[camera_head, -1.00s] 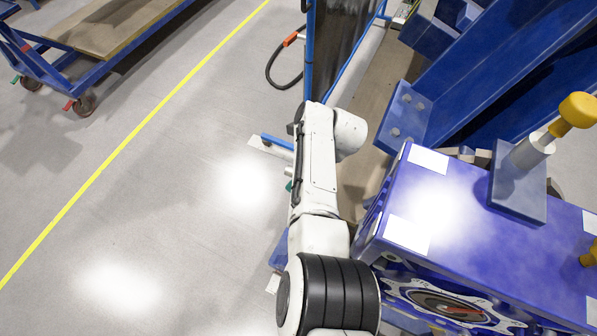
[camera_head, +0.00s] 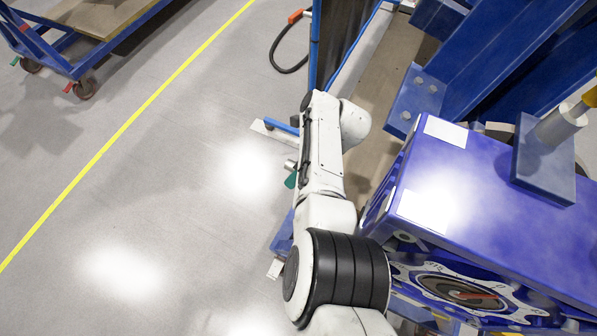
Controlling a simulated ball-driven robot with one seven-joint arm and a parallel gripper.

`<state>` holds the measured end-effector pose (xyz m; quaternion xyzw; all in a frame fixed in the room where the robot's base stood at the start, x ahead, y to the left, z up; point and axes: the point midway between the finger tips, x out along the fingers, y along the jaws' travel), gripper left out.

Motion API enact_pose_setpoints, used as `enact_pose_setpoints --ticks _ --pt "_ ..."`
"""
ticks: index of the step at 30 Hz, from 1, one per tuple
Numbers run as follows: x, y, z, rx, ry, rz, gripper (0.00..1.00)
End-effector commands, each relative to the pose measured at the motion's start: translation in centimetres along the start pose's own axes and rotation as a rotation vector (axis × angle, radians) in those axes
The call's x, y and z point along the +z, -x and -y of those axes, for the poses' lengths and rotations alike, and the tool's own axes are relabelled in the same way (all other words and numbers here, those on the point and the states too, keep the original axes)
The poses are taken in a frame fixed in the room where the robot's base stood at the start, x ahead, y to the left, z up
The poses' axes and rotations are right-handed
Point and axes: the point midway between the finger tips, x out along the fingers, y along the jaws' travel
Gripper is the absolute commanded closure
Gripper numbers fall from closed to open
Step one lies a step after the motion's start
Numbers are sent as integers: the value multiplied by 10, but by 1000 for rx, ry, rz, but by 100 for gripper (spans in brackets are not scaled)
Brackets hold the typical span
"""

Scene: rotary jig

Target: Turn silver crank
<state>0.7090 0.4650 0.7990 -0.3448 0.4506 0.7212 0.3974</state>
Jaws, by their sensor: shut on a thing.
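I cannot make out a silver crank for certain in the head view. A small silver cylinder (camera_head: 291,166) shows just left of my white arm, above a green piece (camera_head: 290,181); I cannot tell whether it belongs to the crank. The purple-blue jig housing (camera_head: 480,190) stands to the right of my arm. A round dial (camera_head: 462,291) with a red pointer sits in a silver plate on its near side. My gripper is hidden, so its hold does not show.
A blue steel frame (camera_head: 500,60) stands behind the housing. A yellow-topped post (camera_head: 562,120) rises from a plate on the housing. A blue trolley (camera_head: 75,50) is at the upper left. Open grey floor (camera_head: 150,200) with a yellow line lies left of my arm.

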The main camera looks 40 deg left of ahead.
Motion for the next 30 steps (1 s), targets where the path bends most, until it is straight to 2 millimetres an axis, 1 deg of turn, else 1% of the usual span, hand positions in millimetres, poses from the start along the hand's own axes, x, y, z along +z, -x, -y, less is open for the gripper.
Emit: enact_pose_setpoints --ticks 1,7,8,13,19,22,26,29,30 --pt "0 -6 -11 40 -6 -9 100" --pt "0 -5 -11 40 -5 -9 100" --pt "0 -5 -11 40 -5 -8 63" --pt "0 -4 -10 38 -3 -8 46" --pt "0 -3 -9 33 -1 -8 45" --pt "2 0 -10 31 0 -8 45" --pt "7 12 -16 31 2 -7 45" --pt "14 26 -24 33 4 -8 45" --pt "15 30 -28 36 4 -8 40"
